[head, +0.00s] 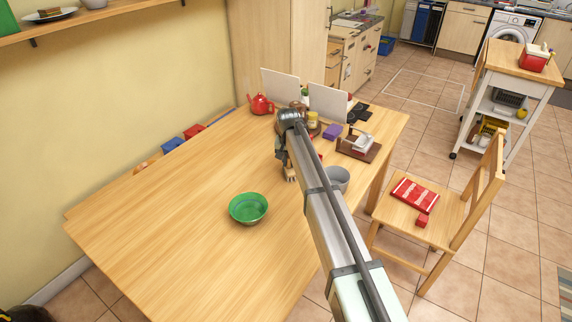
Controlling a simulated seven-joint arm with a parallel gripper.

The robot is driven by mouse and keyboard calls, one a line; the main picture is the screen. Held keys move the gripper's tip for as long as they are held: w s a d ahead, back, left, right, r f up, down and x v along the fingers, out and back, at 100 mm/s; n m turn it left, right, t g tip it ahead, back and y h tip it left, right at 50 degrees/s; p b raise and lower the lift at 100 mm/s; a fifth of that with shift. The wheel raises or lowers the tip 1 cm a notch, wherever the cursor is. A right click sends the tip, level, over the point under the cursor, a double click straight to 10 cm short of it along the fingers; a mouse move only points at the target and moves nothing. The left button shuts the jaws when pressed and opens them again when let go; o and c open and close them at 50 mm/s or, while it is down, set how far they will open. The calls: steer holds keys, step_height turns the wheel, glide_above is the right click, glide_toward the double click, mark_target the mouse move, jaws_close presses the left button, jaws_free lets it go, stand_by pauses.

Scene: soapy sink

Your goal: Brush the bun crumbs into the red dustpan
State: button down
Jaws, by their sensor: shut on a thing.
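My gripper (284,158) is over the middle of the wooden table (180,190), at the end of my arm. It is shut on a small tan brush (290,174), whose lower end points down at the tabletop. I cannot tell whether the brush touches the table. A small bit of red (320,158) shows just right of my arm; it may be the red dustpan, but the arm hides most of it. I cannot make out any bun crumbs; they are too small or hidden.
A green bowl (248,208) stands front left of the brush. A grey pot (337,179) is close right of my arm. A red teapot (262,104), white panels (328,102), a purple block (332,131) and a brown rack (359,146) stand farther back. The table's left side is clear.

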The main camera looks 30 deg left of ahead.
steer(key=shift+w, duration=1.2)
step_height(320, 180, up, 8)
